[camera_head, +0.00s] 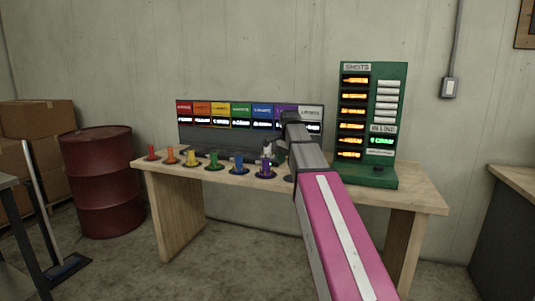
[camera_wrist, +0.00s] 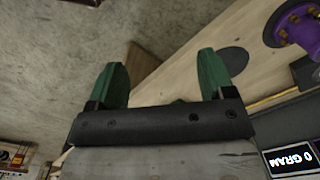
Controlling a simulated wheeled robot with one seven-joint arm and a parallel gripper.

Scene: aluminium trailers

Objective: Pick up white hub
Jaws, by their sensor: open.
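I cannot clearly make out a white hub in either view. A small whitish shape (camera_head: 267,148) shows beside the dark end of my arm in the head view, and I cannot tell whether it is the hub or part of my gripper. My gripper (camera_wrist: 163,70) is open in the wrist view, with two green fingers apart and no hub between them. An empty dark disc (camera_wrist: 232,60) lies on the wooden table beyond the right finger. My pink arm hides part of the table to the right of the purple hub (camera_head: 265,169), which also shows in the wrist view (camera_wrist: 298,28).
Red (camera_head: 151,153), orange (camera_head: 170,156), yellow (camera_head: 191,159), green (camera_head: 213,161) and blue (camera_head: 238,166) hubs stand in a row along the wooden table (camera_head: 160,178). A display panel (camera_head: 215,138) stands behind them. A green board (camera_head: 372,80) stands at right.

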